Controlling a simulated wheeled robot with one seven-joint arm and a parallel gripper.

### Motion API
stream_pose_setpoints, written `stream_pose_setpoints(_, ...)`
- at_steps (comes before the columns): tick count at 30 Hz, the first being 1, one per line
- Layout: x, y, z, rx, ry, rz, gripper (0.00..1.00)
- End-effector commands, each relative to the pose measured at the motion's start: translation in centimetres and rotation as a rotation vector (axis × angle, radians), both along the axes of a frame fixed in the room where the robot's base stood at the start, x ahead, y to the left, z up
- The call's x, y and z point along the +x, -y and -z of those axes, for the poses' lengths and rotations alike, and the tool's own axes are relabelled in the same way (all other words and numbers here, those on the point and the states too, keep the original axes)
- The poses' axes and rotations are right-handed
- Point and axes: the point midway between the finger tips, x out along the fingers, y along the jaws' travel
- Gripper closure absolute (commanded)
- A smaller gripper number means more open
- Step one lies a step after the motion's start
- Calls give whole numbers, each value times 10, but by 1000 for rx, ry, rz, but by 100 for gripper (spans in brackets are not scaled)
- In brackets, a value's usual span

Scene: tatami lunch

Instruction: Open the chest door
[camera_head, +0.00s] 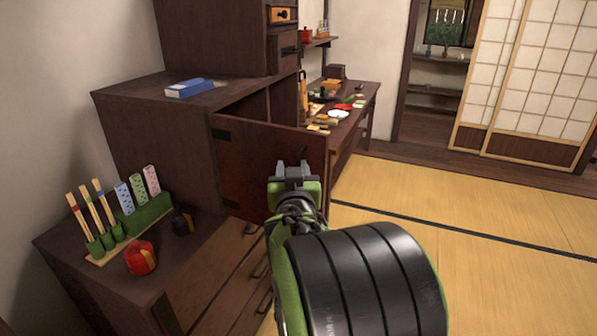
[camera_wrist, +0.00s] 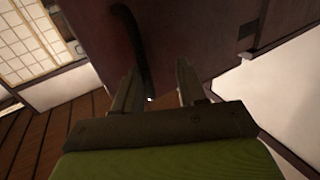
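The chest (camera_head: 150,125) is a dark wooden cabinet against the left wall. Its door (camera_head: 255,165) stands partly open, swung out from the body, with a dark gap behind its top edge. My gripper (camera_head: 293,170) is in front of the door, near its free side. In the wrist view the door (camera_wrist: 195,35) is a dark reddish panel with a curved black handle (camera_wrist: 133,45). My gripper's fingers (camera_wrist: 157,88) are apart there. The handle's lower end shows between them, closer to the left finger; I cannot tell whether they touch.
A low drawer unit (camera_head: 215,270) in front holds a green stand (camera_head: 145,217), a red object (camera_head: 140,258) and a black one (camera_head: 181,220). A blue box (camera_head: 189,88) lies on the chest. A cluttered desk (camera_head: 365,95) stands behind. Tatami floor (camera_head: 480,250) at right is clear.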

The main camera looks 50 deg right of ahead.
Motion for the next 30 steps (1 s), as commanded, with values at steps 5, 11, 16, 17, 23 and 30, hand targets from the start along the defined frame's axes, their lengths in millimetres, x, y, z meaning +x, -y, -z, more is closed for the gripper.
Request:
stream_pose_setpoints(5,0,0,2,4,-2,0,63)
stream_pose_setpoints(11,-1,1,2,4,-5,5,63)
stream_pose_setpoints(16,-2,2,-11,2,-2,6,63)
stream_pose_setpoints(17,-2,1,-17,1,-1,6,63)
stream_pose_setpoints(23,-1,0,-74,-12,11,3,63)
stream_pose_setpoints(30,0,-1,-105,-11,6,0,63)
